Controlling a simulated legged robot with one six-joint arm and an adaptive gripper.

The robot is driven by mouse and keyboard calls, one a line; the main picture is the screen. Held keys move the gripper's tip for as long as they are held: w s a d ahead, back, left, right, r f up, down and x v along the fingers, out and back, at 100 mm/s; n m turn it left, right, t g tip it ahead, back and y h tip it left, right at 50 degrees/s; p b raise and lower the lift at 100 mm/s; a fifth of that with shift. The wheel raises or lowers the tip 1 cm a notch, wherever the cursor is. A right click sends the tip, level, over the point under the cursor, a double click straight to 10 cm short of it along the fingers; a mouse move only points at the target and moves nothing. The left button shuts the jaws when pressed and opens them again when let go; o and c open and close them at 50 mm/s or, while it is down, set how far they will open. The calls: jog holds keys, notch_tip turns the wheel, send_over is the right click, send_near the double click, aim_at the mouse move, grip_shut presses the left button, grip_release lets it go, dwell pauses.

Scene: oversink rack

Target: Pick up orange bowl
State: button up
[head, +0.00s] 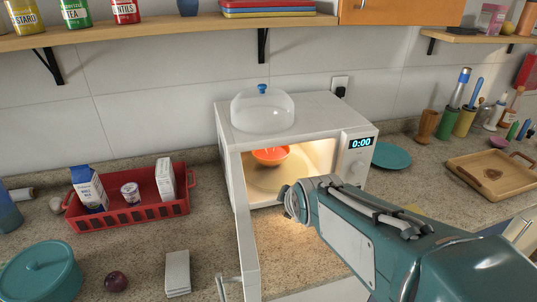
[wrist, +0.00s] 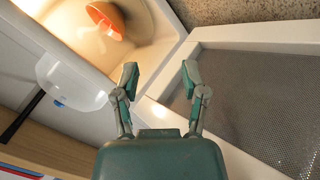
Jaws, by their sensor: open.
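The orange bowl (head: 270,155) sits inside the open white microwave (head: 285,112), on the plate in its lit cavity. In the wrist view the bowl (wrist: 106,20) appears at the top left, beyond my fingers. My gripper (wrist: 158,76) is open, with nothing between its fingertips, and is apart from the bowl. In the head view my arm reaches in front of the microwave opening, and my fingers cannot be made out there.
The open microwave door (wrist: 262,95) lies close beside my right finger in the wrist view. A clear dome (head: 263,112) stands on the microwave. A red crate (head: 130,214) is left on the counter, a teal plate (head: 391,156) right. A wooden shelf (head: 160,27) hangs above.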

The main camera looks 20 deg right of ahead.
jog(key=w+d+f+n+t, duration=0.2)
jog(key=w+d+f+n, duration=0.2)
jog(key=w+n, duration=0.5)
jog(key=n+t+h, duration=0.1)
jog(key=n+t, duration=0.2)
jog(key=n, duration=0.5)
send_near(288, 154)
jog(key=x, duration=0.7)
jog(key=shift+w+f, duration=0.1)
jog(key=shift+f, duration=0.35)
jog(key=x, duration=0.5)
jog(key=shift+d, duration=0.1)
grip_shut()
jog(key=shift+r, duration=0.1)
